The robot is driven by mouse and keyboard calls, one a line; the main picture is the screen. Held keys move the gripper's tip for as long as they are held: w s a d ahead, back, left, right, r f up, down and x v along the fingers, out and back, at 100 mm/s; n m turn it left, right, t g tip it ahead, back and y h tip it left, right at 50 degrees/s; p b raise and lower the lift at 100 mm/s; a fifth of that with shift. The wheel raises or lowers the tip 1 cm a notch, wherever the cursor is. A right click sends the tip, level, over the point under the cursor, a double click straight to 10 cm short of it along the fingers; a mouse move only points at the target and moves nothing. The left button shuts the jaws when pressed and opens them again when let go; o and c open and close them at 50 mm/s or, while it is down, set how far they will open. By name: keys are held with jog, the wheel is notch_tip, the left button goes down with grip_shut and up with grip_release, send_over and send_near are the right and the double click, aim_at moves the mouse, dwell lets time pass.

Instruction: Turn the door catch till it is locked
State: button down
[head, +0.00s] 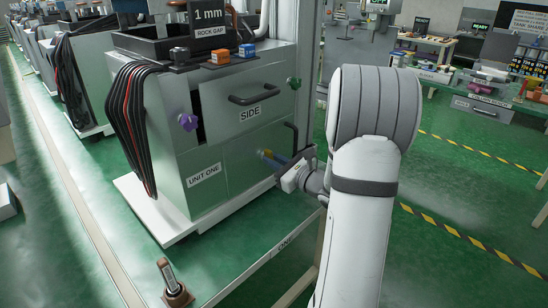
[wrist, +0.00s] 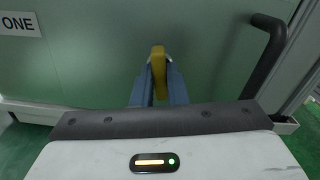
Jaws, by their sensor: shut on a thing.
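The yellow door catch (wrist: 158,60) sits on the grey-green front of the cabinet door (wrist: 95,65). It stands upright in the wrist view, between the two blue fingers of my gripper (wrist: 155,80), which is shut on it. The lower part of the catch is partly hidden by the fingers. In the head view, my gripper (head: 271,158) reaches the lower door (head: 240,160) of the unit from the right, and only a small bit of yellow shows at its tip. Whether the catch is locked cannot be told.
A black upright door handle (wrist: 268,55) stands right of my gripper. Above are a drawer marked SIDE with a black handle (head: 250,97), a purple knob (head: 188,122) and a green knob (head: 294,84).

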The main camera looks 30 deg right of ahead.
jog(key=shift+m+p, duration=0.55)
jog(key=shift+m, duration=0.55)
jog(key=c, duration=1.4)
grip_release()
jog(key=shift+c, duration=0.2)
jog(key=v, duration=0.7)
jog(key=shift+s, duration=0.35)
